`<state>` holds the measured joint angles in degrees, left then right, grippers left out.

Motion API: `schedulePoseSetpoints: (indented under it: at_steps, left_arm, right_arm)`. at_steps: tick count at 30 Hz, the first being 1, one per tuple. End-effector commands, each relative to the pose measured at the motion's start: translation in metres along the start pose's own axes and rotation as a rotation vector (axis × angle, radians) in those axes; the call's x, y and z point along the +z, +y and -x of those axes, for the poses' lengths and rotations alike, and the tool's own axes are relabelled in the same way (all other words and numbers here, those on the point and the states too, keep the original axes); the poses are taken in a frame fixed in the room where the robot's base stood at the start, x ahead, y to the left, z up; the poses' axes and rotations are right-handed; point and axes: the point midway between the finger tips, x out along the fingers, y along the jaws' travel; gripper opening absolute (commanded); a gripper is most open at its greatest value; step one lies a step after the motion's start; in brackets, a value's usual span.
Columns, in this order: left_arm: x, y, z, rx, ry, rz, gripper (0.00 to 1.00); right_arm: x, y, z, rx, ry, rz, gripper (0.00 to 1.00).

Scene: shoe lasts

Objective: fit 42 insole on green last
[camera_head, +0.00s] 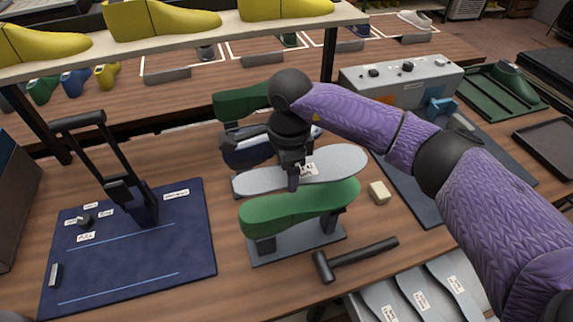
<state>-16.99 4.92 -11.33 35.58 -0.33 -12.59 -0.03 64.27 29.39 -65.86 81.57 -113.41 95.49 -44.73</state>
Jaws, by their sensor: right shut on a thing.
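My right gripper (294,178) is shut on a grey insole (340,164), near the middle of its length. The insole carries a small white label too small to read. It is held flat, roughly level, just above and behind the green last (285,208). In this view they nearly overlap at the right; I cannot tell if they touch. The green last lies sole up on a stand with a grey base plate (300,248). My left gripper is not in view.
A hammer (355,260) lies in front of the stand and a cream block (379,193) to its right. Labelled insoles (420,298) lie at the lower right. A dark blue mat (130,260) with a black upright tool is at left. Another green last (240,102) stands behind.

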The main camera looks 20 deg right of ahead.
Motion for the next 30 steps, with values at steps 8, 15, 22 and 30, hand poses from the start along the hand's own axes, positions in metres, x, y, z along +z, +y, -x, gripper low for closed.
schedulePoseSetpoints:
  at_steps: [8, 15, 22, 30]
  left_arm:
    - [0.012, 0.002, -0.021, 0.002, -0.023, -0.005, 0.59]
    - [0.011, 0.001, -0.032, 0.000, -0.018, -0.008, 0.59]
    - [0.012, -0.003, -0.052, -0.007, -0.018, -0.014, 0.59]
    - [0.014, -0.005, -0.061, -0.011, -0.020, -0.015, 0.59]
  right_arm:
    - [-0.001, 0.000, -0.030, 0.001, 0.000, 0.000, 0.19]
    - [-0.001, 0.000, -0.042, 0.001, 0.001, -0.002, 0.19]
    - [-0.001, 0.000, -0.065, 0.002, 0.001, -0.006, 0.19]
    - [-0.001, 0.000, -0.077, 0.002, 0.002, -0.009, 0.19]
